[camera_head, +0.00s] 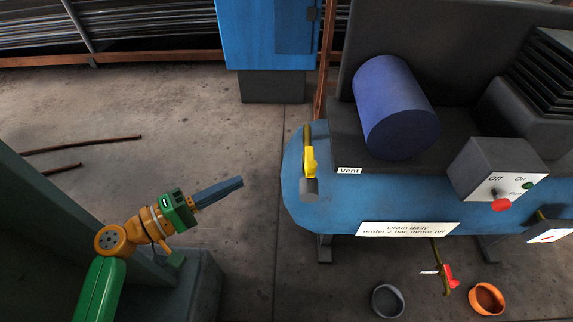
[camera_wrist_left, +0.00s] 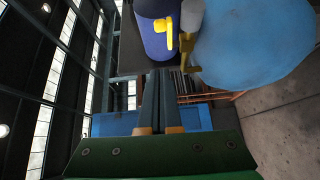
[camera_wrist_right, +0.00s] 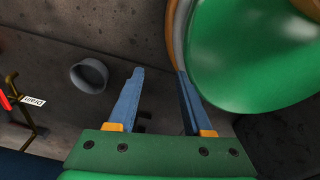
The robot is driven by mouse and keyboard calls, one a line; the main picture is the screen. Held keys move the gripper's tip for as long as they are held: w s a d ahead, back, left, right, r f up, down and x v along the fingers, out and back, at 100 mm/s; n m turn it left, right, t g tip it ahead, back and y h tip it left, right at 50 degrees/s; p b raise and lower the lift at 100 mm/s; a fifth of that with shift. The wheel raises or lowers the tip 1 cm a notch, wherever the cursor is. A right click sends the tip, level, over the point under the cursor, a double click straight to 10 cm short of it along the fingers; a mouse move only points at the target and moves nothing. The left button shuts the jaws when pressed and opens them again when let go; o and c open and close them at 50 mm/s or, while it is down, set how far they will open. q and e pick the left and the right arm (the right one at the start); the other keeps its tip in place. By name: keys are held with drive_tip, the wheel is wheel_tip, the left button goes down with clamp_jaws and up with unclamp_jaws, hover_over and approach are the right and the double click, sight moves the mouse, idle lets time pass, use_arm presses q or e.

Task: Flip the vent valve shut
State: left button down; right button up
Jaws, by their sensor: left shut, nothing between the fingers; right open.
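The vent valve has a yellow handle (camera_head: 310,161) on a brass stem with a grey outlet (camera_head: 310,188), at the left end of the blue tank (camera_head: 400,205). A "Vent" label (camera_head: 349,170) is beside it. In the left wrist view the yellow handle (camera_wrist_left: 166,33) shows against a dark blue cylinder, ahead of the fingers. My left gripper (camera_head: 240,182) is shut and empty, left of the valve with a clear gap, pointing toward it. My right gripper (camera_wrist_right: 155,95) is open and empty in the right wrist view, and is out of the head view.
A control box (camera_head: 500,172) with a red knob sits on the tank's right. Below the tank are a red-handled drain valve (camera_head: 449,275), a grey cup (camera_head: 388,301) and an orange cup (camera_head: 487,298). A blue cabinet (camera_head: 262,35) stands behind.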

use_arm(q)
drive_tip(key=s+d+p+x, duration=0.1)
drive_tip(key=s+p+x, duration=0.1)
drive_tip(key=x, duration=1)
drive_tip(key=shift+d, duration=0.45)
use_arm(e)
drive_tip(key=r, duration=0.1)
drive_tip(key=a+r, duration=0.1)
drive_tip(key=shift+r, duration=0.3)
use_arm(q)
drive_tip(key=shift+p, duration=0.3)
use_arm(e)
drive_tip(key=shift+w+d, duration=0.15)
